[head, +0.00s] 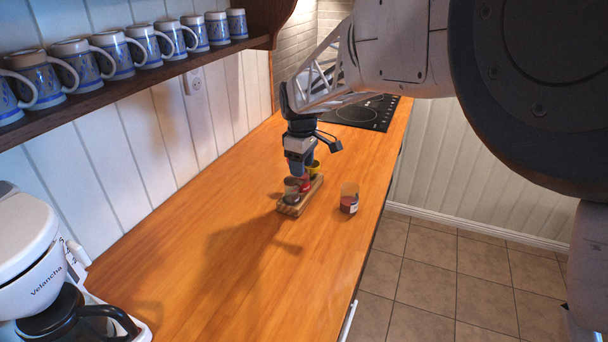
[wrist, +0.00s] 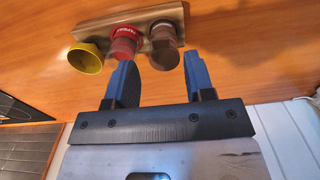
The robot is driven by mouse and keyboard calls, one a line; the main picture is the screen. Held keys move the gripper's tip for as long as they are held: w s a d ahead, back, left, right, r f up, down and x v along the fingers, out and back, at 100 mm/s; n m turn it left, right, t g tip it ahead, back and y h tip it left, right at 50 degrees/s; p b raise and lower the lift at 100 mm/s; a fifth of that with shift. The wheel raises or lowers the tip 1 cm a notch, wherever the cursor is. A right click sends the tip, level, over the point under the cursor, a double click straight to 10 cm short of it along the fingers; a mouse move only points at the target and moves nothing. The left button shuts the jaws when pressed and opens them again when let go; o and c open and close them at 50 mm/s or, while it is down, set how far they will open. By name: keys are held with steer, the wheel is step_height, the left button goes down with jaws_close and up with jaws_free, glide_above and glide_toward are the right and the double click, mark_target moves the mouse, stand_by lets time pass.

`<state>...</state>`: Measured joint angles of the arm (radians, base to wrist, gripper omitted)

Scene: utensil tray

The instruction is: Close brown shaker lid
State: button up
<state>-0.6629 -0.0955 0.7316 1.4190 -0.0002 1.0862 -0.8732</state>
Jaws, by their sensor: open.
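The brown shaker (wrist: 164,50) stands at the right end of a small wooden tray (wrist: 95,33) in the wrist view. Its top looks brownish and round; whether its lid is open or closed I cannot tell. In the head view the near shaker (head: 291,189) appears greyish-brown at the tray's near end. My gripper (wrist: 158,60) is open, its blue fingers pointing toward the brown shaker, one on either side of its near part in the picture. Nothing is visibly held. In the head view my gripper (head: 300,170) is over the tray and partly hides the shakers.
A red shaker (wrist: 124,42) sits beside the brown one, close to the left finger. A yellow one (wrist: 87,57) is at the far left. A separate jar with red contents (head: 349,203) stands right of the tray.

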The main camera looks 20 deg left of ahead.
mark_target(302, 183)
steer(key=shift+f, duration=1.9)
steer(key=shift+c, duration=0.3)
jaws_close()
steer(key=shift+o, duration=0.3)
jaws_free()
steer(key=shift+r, duration=0.1)
step_height(302, 183, up, 8)
steer(key=shift+f, duration=0.2)
steer(key=shift+d, duration=0.15)
